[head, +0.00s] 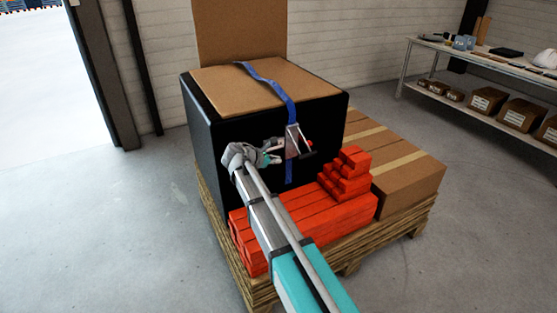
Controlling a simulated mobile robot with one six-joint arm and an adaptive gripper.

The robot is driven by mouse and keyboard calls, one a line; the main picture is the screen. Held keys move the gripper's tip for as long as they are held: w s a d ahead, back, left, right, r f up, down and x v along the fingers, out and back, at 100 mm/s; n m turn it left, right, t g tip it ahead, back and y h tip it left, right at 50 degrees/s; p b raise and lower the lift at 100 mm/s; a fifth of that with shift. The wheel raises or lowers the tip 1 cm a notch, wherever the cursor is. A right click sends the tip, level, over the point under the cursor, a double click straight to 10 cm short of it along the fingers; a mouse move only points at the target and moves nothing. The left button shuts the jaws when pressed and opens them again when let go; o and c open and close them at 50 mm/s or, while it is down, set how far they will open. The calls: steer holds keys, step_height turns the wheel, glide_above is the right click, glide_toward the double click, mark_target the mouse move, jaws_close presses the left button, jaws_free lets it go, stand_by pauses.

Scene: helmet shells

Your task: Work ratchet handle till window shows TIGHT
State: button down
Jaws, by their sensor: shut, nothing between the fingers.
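A ratchet (293,141) with a light metal body sits on a blue strap (268,82) that runs over the top and down the front of a black crate (220,127). A dark handle with a small red part (309,143) sticks out at the ratchet's right side. My gripper (281,147) is shut and empty, just left of the ratchet. I cannot tell whether its fingertips touch the ratchet. The window and any word in it are too small to read.
Red blocks (315,213) and cardboard boxes (408,170) share the wooden pallet (228,247) with the crate. A brown board (240,30) stands behind. A shelf (470,55) is at the right. The floor on both sides is clear.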

steer(key=c, duration=1.1)
jaws_free()
steer(key=shift+d, duration=0.1)
steer(key=shift+o, duration=1.1)
steer(key=shift+s+d+f, duration=0.15)
steer(key=shift+s+d, duration=0.05)
steer(key=shift+s, duration=0.1)
steer(key=o, duration=0.3)
steer(key=s+d+f+m, duration=0.1)
steer(key=s, duration=0.1)
steer(key=s+d+f+m+g+y, duration=0.1)
steer(key=s+d+m, duration=0.1)
steer(key=s+d+f+m+g, duration=0.1)
steer(key=s+d, duration=0.1)
steer(key=shift+s+f+m+y, duration=0.2)
steer(key=shift+s+m+y, duration=0.1)
steer(key=shift+m+y, duration=0.1)
steer(key=shift+o, duration=0.2)
steer(key=s+d+f+m+g+y, duration=0.2)
steer(key=s+m, duration=0.5)
steer(key=s, duration=0.4)
steer(key=s+d+f+m+g+y, duration=0.2)
steer(key=s+m+y, duration=0.4)
steer(key=s, duration=0.5)
step_height(320, 180, down, 2)
steer(key=shift+s+d+f+m+g, duration=0.1)
steer(key=shift+s+d+m+g, duration=0.3)
steer(key=shift+m, duration=0.7)
steer(key=shift+a, duration=0.2)
